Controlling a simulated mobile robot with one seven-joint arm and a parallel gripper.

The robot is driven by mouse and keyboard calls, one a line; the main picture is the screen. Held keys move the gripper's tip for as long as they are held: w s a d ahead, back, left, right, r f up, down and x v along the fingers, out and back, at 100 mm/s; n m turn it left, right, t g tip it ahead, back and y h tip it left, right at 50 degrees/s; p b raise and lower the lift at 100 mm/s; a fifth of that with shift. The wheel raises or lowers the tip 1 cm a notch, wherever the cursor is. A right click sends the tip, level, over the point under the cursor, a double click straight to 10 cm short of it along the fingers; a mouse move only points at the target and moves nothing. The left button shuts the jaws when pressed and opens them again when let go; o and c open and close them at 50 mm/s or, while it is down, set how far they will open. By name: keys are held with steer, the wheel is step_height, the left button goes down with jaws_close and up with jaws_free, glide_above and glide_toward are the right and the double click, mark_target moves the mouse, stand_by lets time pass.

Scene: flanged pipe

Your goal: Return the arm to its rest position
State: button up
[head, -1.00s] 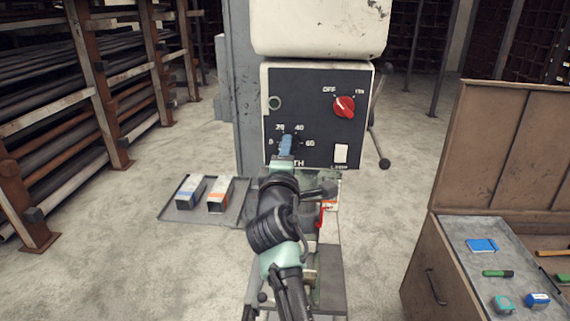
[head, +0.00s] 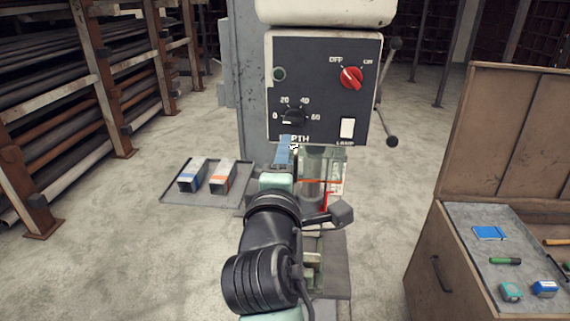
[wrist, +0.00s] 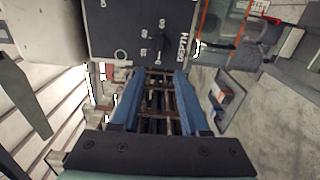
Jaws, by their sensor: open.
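My gripper (head: 285,150) is in front of the lower edge of the machine's dark control panel (head: 322,92), just below the depth dial (head: 293,117). In the wrist view its two blue fingers (wrist: 157,100) stand apart with nothing between them. The panel and its depth dial (wrist: 158,42) show beyond the fingertips there. My arm reaches up from the bottom of the head view and hides part of the machine's lower body.
A red switch (head: 351,78) and a lever (head: 391,140) are on the machine's right. A grey tray (head: 205,200) with two square tubes lies on the floor at left. Pipe racks (head: 90,90) stand far left. An open tool cabinet (head: 425,265) stands at right.

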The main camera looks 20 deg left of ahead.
steer(key=shift+s, duration=0.15)
stand_by(0.3)
steer(key=s+d+r+m+t, duration=0.25)
steer(key=d+r+m, duration=0.2)
steer(key=r, duration=0.35)
steer(key=s+d+r+m+t, duration=0.25)
steer(key=r+m, duration=0.25)
steer(key=r, duration=0.4)
steer(key=s+d+r+m+t+h, duration=0.5)
steer(key=s+d+r+m, duration=0.5)
steer(key=s+r+m, duration=0.1)
steer(key=shift+s+d+m, duration=0.4)
steer(key=shift+s+m, duration=0.05)
steer(key=shift+s, duration=0.1)
steer(key=shift+f, duration=0.1)
